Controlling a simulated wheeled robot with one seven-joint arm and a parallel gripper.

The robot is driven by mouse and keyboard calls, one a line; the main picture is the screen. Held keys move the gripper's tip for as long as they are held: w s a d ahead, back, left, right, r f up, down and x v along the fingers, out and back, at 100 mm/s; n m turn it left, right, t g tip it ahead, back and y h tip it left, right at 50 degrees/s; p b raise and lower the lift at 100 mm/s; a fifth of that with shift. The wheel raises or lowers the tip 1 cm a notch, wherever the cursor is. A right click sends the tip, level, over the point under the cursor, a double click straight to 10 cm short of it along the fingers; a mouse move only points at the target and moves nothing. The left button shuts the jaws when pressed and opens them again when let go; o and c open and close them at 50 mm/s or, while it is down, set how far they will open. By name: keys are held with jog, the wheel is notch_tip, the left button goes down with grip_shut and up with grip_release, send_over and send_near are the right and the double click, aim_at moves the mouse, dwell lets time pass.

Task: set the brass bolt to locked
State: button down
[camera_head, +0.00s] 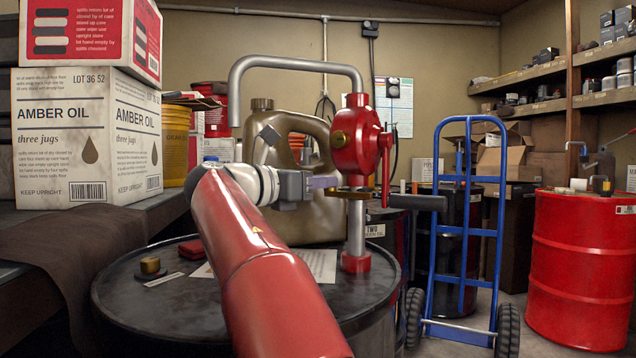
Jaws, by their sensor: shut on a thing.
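A red rotary pump (356,137) with a crank stands on a steel pipe on the dark drum (120,290). A brass bar (345,193), which looks like the brass bolt, lies level across the pipe just under the pump head. My gripper (325,183) reaches in from the left at that height, its fingertips at the bar's left end. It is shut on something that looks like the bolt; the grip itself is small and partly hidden. I cannot tell from here whether the bolt is locked.
A brass bung (150,265), a red cloth (195,249) and a paper sheet (315,264) lie on the drum top. A large tan oil jug (290,150) stands behind my arm. A blue hand truck (465,235) and a red drum (580,265) stand at the right.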

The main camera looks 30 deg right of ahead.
jog(key=shift+s+d, duration=0.45)
jog(key=shift+s, duration=0.25)
jog(key=shift+s+d, duration=0.45)
jog(key=shift+s, duration=0.2)
jog(key=c, duration=1.3)
grip_release()
jog(key=shift+s, duration=0.1)
jog(key=v, duration=0.7)
jog(key=shift+a, duration=0.4)
